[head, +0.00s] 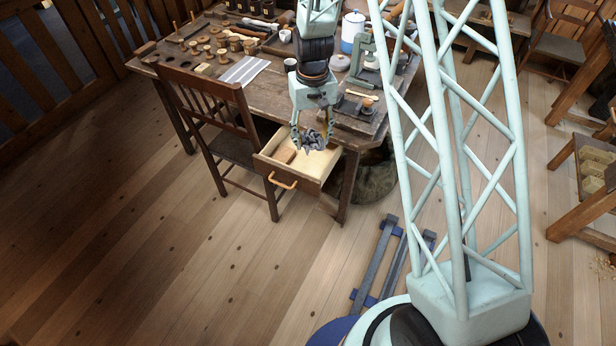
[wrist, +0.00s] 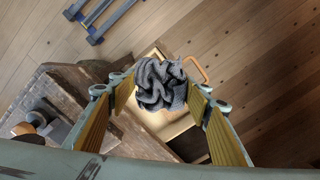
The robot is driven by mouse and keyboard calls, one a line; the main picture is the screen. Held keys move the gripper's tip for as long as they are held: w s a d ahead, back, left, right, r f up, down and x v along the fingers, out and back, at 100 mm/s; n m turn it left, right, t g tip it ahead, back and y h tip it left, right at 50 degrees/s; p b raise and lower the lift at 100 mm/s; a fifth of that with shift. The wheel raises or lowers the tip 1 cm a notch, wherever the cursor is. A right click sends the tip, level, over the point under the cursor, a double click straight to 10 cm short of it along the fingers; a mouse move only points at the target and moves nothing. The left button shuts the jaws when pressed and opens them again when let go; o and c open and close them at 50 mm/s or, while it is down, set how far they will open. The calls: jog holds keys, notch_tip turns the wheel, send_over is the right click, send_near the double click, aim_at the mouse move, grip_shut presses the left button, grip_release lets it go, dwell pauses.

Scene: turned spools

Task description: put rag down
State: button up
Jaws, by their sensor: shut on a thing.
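The rag (head: 312,138) is a crumpled dark grey cloth. My gripper (head: 311,128) is shut on it, just over the open drawer of the wooden table. In the wrist view the rag (wrist: 160,86) sits bunched between the two yellow-padded fingers. It covers part of the drawer (wrist: 178,125). The drawer (head: 318,166) is pulled out, with a pale inside and an orange handle (head: 283,182). A small brown block (head: 286,155) lies in the drawer on its left side. I cannot tell whether the rag touches the drawer floor.
The table (head: 262,92) holds several turned wooden pieces, tools, paper sheets (head: 244,70) and a blue-and-white canister (head: 353,30). A wooden chair (head: 215,130) stands against the table, left of the drawer.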

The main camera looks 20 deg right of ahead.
jog(key=shift+s, duration=0.35)
jog(key=shift+c, duration=0.2)
jog(key=shift+f, duration=0.1)
jog(key=w+f+m+b, duration=0.3)
jog(key=w+f+m, duration=0.4)
jog(key=f+m, duration=0.4)
jog(key=shift+f, duration=0.35)
jog(key=shift+a, duration=0.1)
jog(key=shift+n+b, duration=0.4)
jog(key=shift+b, duration=0.5)
jog(key=shift+f+b, duration=0.55)
jog(key=shift+f, duration=2.6)
